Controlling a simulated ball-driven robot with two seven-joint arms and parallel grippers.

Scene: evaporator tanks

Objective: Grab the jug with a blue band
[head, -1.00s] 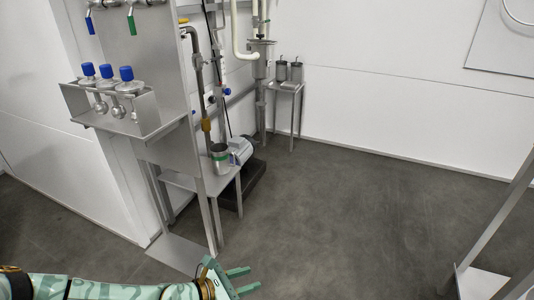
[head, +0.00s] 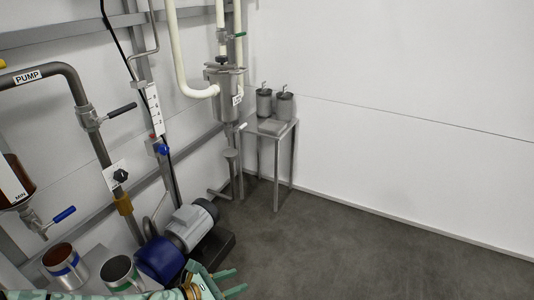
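The jug with a blue band (head: 70,277) is a metal, open-topped jug at the lower left of the head view. A similar jug with a green band (head: 122,277) stands just to its right. My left gripper (head: 240,279) is at the bottom of the view, right of both jugs, with its two green fingers apart and nothing between them. My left forearm crosses the bottom edge and hides the lower parts of the jugs. My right gripper is out of view.
A motor pump (head: 190,228) lies behind the gripper, beside pipes and valve handles. A brown vessel (head: 14,182) is at the left edge. A small table (head: 270,128) with two metal canisters stands farther back. The floor (head: 360,255) at the right is clear.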

